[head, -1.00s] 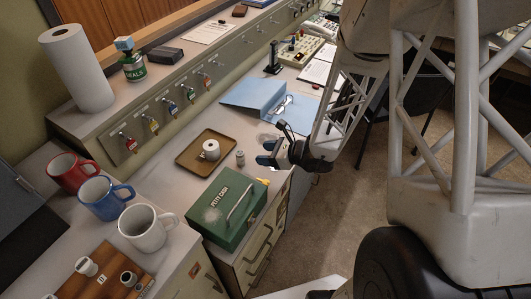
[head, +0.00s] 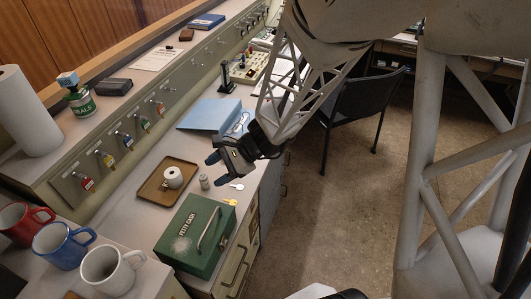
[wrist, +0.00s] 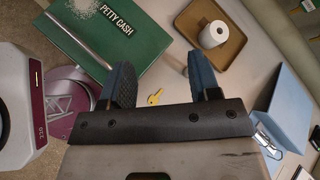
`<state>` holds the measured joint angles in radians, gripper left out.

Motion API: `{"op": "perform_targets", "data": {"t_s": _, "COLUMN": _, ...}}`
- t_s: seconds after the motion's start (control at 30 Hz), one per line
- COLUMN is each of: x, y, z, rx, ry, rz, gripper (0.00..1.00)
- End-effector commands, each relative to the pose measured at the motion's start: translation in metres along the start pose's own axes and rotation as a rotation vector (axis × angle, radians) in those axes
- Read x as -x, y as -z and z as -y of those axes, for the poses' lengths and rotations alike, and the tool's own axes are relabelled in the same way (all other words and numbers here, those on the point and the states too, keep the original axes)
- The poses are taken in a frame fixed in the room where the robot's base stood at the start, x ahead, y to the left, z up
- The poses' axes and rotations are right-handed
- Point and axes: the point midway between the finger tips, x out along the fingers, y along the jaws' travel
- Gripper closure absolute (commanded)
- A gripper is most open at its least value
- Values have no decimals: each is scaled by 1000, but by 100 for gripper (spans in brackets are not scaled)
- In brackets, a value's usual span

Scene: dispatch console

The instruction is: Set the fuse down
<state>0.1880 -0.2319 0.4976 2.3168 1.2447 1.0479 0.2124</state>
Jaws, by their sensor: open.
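The fuse (head: 204,182) appears to be a small grey cylinder standing upright on the desk, right of the brown tray (head: 152,190) and beyond the green petty cash box. My gripper (head: 215,167) is open and empty, its two blue fingers apart, above the desk close to the fuse. In the wrist view, my gripper (wrist: 160,75) shows both fingers spread with nothing held between them. A small part of what looks like the fuse (wrist: 185,72) shows beside the right finger there; the finger hides the rest.
The green cash box (head: 190,240) stands at the desk's front edge. A yellow key (head: 230,202) and a silver key (head: 237,186) lie near it. A white roll (head: 173,177) sits in the tray. A blue folder (head: 205,116) lies behind; mugs (head: 108,270) stand at left.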

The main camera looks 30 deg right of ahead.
Motion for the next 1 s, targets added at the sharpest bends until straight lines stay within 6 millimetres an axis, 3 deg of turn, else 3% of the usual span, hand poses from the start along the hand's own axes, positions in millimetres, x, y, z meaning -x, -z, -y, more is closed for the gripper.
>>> {"op": "perform_targets", "data": {"t_s": 0.1, "x": 17, "y": -31, "z": -12, "rx": 185, "ry": -102, "rz": -56, "gripper": 43}}
{"op": "perform_targets", "data": {"t_s": 0.4, "x": 67, "y": -83, "z": -48, "rx": 632, "ry": -358, "rz": -228, "gripper": 43}}
{"op": "perform_targets", "data": {"t_s": 0.8, "x": 149, "y": -128, "z": -81, "rx": 1162, "ry": -673, "rz": -521, "gripper": 43}}
{"op": "perform_targets", "data": {"t_s": 1.0, "x": 176, "y": -139, "z": -88, "rx": 1300, "ry": -767, "rz": -622, "gripper": 43}}
